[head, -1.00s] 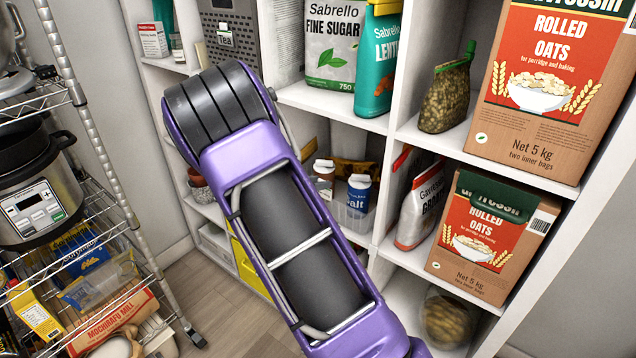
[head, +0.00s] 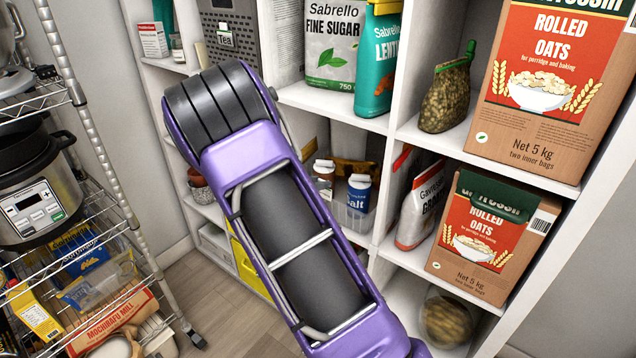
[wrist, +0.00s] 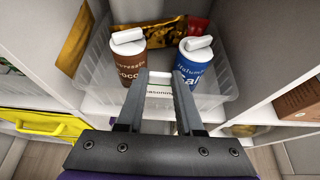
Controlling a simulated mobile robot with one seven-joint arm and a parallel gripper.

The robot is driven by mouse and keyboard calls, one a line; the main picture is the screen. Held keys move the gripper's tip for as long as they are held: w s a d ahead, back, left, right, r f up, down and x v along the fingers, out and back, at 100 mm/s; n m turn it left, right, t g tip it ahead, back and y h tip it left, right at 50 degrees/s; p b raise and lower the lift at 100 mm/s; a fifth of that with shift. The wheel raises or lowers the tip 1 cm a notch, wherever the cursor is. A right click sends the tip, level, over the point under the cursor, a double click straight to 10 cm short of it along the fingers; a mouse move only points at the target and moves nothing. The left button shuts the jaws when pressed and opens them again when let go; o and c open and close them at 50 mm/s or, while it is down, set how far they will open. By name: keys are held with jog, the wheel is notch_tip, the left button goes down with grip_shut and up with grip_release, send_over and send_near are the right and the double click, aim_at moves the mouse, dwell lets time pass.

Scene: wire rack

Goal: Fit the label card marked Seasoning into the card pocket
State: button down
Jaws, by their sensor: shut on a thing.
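In the wrist view my gripper (wrist: 160,82) is shut on a white label card (wrist: 160,118), held between its two fingers. Part of the word Seasoning can be read on the card. The fingertips are at the front of a clear plastic bin (wrist: 222,100) on a shelf. A card pocket cannot be made out; the card and fingers cover the middle of the bin's front. I cannot tell whether the card touches the bin. In the head view my purple arm hides my gripper and the card; part of the clear bin (head: 347,222) shows.
White shelf walls stand close on both sides. A yellow-handled container (wrist: 38,121) is at lower left. A wire rack (head: 120,190) stands at left.

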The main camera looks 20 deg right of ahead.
jog(key=shift+f+b, duration=1.6)
jog(key=shift+f, duration=0.35)
jog(key=shift+c, duration=2.4)
grip_release()
jog(key=shift+r, duration=0.1)
jog(key=p+v, duration=0.2)
jog(key=v, duration=1.5)
jog(key=shift+a+p, duration=0.25)
jog(key=shift+p, duration=0.05)
jog(key=shift+r, duration=0.1)
